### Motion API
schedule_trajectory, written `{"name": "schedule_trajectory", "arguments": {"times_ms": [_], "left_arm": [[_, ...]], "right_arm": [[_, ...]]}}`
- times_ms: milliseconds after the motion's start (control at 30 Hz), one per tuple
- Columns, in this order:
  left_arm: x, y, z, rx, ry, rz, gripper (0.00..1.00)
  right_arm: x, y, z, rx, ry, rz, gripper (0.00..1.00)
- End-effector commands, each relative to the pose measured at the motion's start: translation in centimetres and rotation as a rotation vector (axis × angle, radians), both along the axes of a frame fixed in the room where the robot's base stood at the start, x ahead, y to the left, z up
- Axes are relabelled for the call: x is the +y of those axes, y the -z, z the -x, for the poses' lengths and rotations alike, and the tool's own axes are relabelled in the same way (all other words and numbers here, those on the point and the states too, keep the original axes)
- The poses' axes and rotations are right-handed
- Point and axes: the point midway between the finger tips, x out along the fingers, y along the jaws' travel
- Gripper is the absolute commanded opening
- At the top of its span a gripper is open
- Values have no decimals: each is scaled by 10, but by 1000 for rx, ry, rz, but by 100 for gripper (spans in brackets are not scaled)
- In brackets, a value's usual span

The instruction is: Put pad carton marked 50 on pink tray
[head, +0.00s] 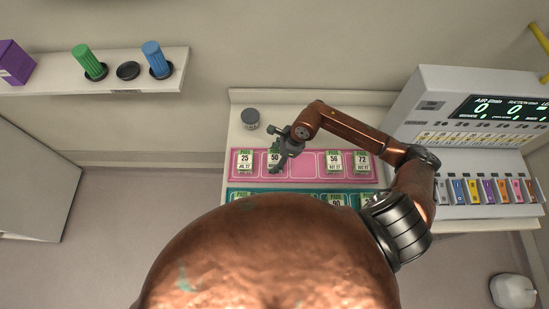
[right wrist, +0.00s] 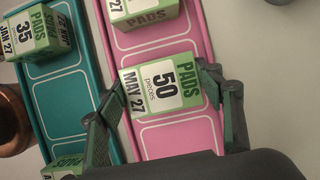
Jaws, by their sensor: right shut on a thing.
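The pad carton marked 50 (right wrist: 162,84) is green and white, with "PADS" and "MAY 27" on it. It also shows in the head view (head: 274,158). My right gripper (right wrist: 155,96) is shut on it, one finger at each side; in the head view this gripper (head: 279,160) is over the left half of the pink tray (head: 306,178). The carton is over the tray, to the right of the carton marked 25 (head: 245,160). Outlined bare spots show on both sides of it in the right wrist view. I cannot tell whether its base touches the tray. My left gripper is not in view.
Cartons marked 56 (head: 334,162) and 72 (head: 362,162) stand on the pink tray's right part. A teal tray (right wrist: 62,97) with cartons lies alongside, nearer me. A grey-lidded jar (head: 250,118) stands behind; a console (head: 470,130) is at right.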

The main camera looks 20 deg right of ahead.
Motion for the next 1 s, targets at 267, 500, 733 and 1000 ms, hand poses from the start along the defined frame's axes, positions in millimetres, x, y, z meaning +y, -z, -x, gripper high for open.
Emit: {"name": "schedule_trajectory", "arguments": {"times_ms": [267,500,733,1000], "left_arm": [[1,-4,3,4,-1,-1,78],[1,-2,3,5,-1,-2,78],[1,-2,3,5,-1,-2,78],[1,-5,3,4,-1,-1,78]], "right_arm": [[0,9,-1,-2,0,0,31],[0,11,0,-1,0,0,67],[0,11,-1,-2,1,1,78],[0,9,0,-1,0,0,78]]}}
